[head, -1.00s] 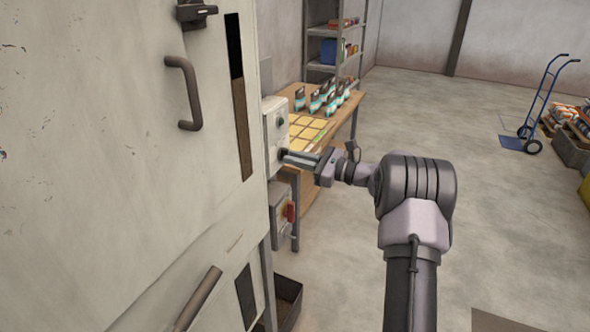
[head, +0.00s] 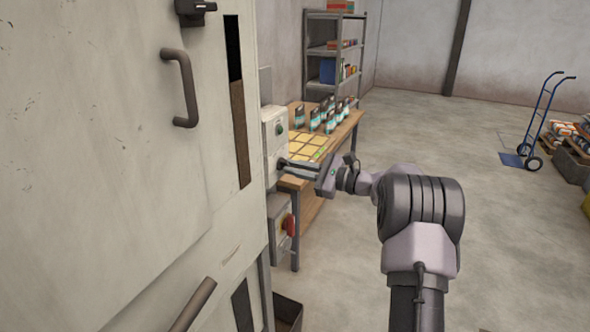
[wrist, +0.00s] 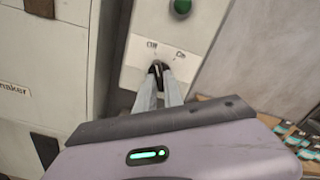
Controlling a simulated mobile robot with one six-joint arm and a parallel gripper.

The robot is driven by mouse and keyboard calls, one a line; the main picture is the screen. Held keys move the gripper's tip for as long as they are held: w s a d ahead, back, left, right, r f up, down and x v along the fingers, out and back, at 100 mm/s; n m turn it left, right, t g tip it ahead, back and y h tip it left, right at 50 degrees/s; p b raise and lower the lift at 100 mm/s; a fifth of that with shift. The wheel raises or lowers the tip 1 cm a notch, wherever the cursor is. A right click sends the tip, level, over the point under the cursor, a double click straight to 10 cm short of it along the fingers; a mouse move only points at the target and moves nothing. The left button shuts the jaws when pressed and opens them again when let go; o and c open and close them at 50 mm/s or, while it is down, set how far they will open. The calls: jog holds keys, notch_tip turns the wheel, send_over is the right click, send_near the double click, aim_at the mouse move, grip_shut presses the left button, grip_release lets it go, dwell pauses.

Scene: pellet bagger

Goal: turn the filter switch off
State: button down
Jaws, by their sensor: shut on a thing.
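The filter switch is a small dark knob (wrist: 157,67) on the face of a pale control box (head: 274,130). In the wrist view a label on its left looks like "Off" and one on its right reads "On". The knob looks roughly upright between them; its exact angle is hard to tell. My gripper (wrist: 159,78) is shut on the knob, one finger on each side. In the head view my gripper (head: 284,162) reaches the box from the right, and its fingertips hide most of the knob.
A green button (head: 279,129) sits above the switch. A lower box with a red switch (head: 289,225) hangs below. The large pale cabinet (head: 120,190) with handles fills the left. A table (head: 338,138) with pouches stands behind the box. Open floor lies to the right.

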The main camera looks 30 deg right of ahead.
jog(key=c, duration=1.5)
grip_release()
jog(key=shift+o, duration=0.2)
jog(key=p+v, duration=0.2)
jog(key=v, duration=1.5)
jog(key=shift+s, duration=0.2)
jog(key=shift+d, duration=0.15)
